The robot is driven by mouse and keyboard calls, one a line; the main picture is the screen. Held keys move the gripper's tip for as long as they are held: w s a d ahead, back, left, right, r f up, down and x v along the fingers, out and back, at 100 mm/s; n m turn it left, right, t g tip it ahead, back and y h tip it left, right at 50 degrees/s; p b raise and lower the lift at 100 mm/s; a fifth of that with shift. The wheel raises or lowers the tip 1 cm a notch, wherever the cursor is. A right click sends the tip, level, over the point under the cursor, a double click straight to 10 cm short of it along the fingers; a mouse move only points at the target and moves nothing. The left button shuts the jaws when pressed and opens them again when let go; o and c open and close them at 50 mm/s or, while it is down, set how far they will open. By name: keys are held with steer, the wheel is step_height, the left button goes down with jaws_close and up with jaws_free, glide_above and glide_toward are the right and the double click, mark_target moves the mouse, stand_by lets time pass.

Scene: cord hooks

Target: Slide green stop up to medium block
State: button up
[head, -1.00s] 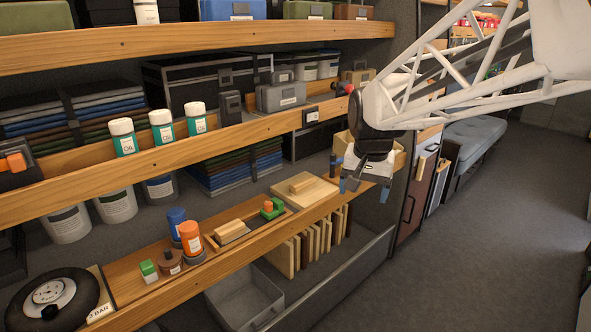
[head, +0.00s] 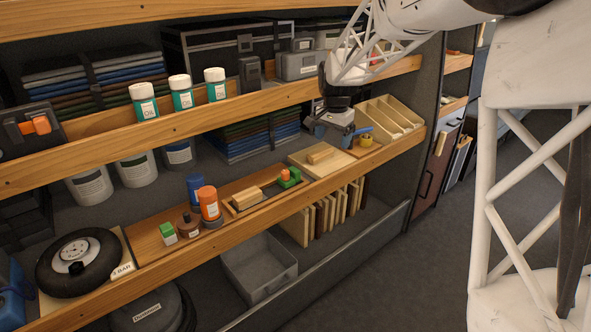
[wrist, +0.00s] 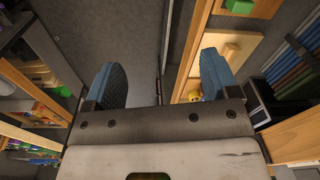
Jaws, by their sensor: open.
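The green stop (head: 289,177), with an orange knob on top, sits at the right end of a dark slotted tray on the lower wooden shelf. A light wooden block (head: 246,197) lies in the same tray to its left, with a gap between them; I take it for the medium block. My gripper (head: 334,134) is open and empty, above the shelf to the right of and behind the stop, near a wooden board. The stop is not clearly visible there.
The board with a small block (head: 321,154) lies right of the tray. A yellow roll (head: 366,140) and a compartment box (head: 388,120) stand further right. Orange (head: 209,203) and blue (head: 195,187) bottles stand left. The upper shelf (head: 240,110) runs close above.

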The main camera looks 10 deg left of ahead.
steer(key=w+a+f+m, duration=0.1)
steer(key=w+a+f, duration=0.65)
steer(key=w, duration=0.25)
steer(key=m, duration=0.2)
glide_above(294, 170)
steer(key=shift+g, duration=0.4)
step_height(294, 170, down, 9)
steer(key=shift+w+f, duration=0.1)
steer(key=shift+w, duration=0.05)
steer(key=shift+f, duration=3.9)
steer(key=c, duration=1.2)
steer(key=s+a, duration=0.8)
steer(key=shift+s+a, duration=0.3)
steer(key=o, duration=1.2)
